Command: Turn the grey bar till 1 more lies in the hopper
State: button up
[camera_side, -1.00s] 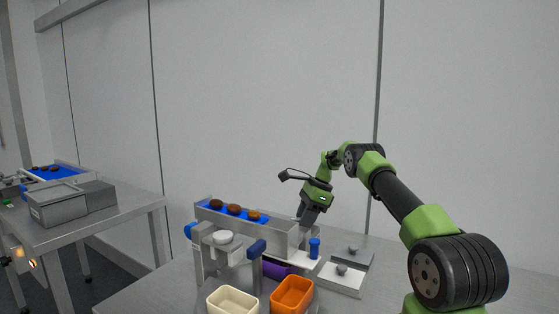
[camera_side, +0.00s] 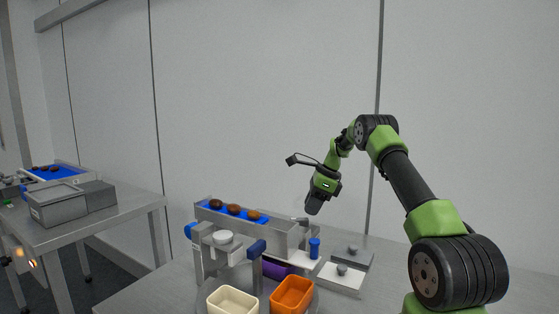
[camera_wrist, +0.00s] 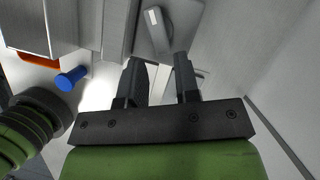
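Three brown dates (camera_side: 233,209) lie in a row on the blue belt (camera_side: 203,203) in a grey trough (camera_side: 278,236). A grey bar (camera_wrist: 160,35) with a pale tip shows beyond my fingertips in the wrist view. In the side view a small grey bar (camera_side: 301,221) appears at the belt's right end. My gripper (camera_side: 312,208) (camera_wrist: 160,62) hangs above that end, apart from the bar. Its fingers are spread with nothing between them. The inside of the hopper cannot be made out, so what lies in it is hidden.
A cream bin (camera_side: 232,291) and an orange bin (camera_side: 292,283) stand in front. A blue knob (camera_side: 314,248) and two knobbed plates (camera_side: 335,279) sit to the right. A purple piece (camera_side: 277,268) lies under the trough. Another table (camera_side: 85,230) stands at left.

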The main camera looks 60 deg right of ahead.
jog(key=v, duration=0.6)
jog(key=a+r+n, duration=0.5)
jog(key=a, duration=0.6)
jog(key=a+r+n+t+h, duration=0.1)
jog(key=a+r+n, duration=0.4)
jog(key=a, duration=0.6)
jog(key=shift+a+r+n+h, duration=0.3)
jog(key=shift+a+r+n, duration=0.1)
jog(key=shift+r, duration=0.3)
jog(key=shift+s, duration=0.2)
jog(key=s+a+n+t+y, duration=0.1)
jog(key=s+a+n+t, duration=0.1)
jog(key=s+a+n, duration=1)
jog(key=s+f+n, duration=0.1)
jog(key=n, duration=0.3)
jog(key=shift+s+a+y, duration=0.3)
jog(key=shift+a, duration=0.05)
jog(key=shift+r, duration=0.1)
